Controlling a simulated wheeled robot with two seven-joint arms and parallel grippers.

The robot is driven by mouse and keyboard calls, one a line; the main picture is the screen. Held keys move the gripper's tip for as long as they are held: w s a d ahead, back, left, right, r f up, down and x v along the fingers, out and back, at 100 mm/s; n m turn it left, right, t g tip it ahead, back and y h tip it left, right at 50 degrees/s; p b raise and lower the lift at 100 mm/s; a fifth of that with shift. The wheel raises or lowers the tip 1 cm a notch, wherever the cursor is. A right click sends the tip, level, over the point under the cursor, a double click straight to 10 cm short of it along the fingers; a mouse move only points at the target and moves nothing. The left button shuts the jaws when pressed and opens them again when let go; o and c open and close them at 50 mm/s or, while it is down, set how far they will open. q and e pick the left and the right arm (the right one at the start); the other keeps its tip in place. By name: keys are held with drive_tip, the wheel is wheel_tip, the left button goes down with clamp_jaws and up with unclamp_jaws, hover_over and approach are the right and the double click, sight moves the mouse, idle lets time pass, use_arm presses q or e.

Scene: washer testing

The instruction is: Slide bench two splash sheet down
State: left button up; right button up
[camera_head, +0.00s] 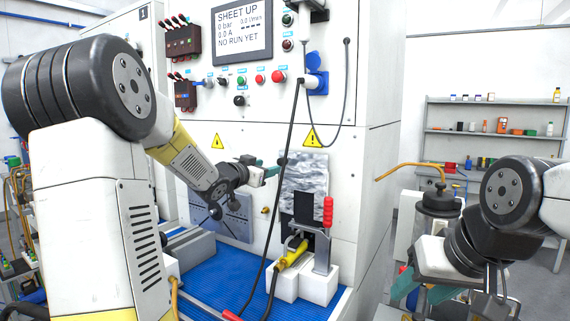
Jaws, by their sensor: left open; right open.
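The splash sheet (306,171) is a shiny, streaky grey panel upright on the front of the white test bench, above the clamp fixture. A small dark knob (283,161) shows at its left edge. The bench display (241,32) reads "SHEET UP", "0 bar", "0.0 A" and "NO RUN YET". My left gripper (268,169) is open, its teal fingertips just left of the knob; I cannot tell whether they touch it. My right gripper (424,290) is open and empty at the lower right, away from the sheet.
A red-handled clamp (327,213) and a yellow fitting (292,255) sit below the sheet on a blue mat (212,275). Black cables hang down across the bench front. A dark-lidded canister (437,203) stands beside my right arm. Shelves (490,132) are far behind.

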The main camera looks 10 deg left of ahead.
sight(280, 162)
use_arm(q)
drive_tip(key=shift+m+h, duration=0.4)
drive_tip(key=shift+h, duration=0.3)
drive_tip(key=x, duration=0.8)
drive_tip(key=shift+w+a+r, duration=0.1)
drive_tip(key=shift+w+a, duration=0.05)
drive_tip(key=shift+w, duration=0.25)
drive_tip(key=shift+c, duration=0.4)
clamp_jaws()
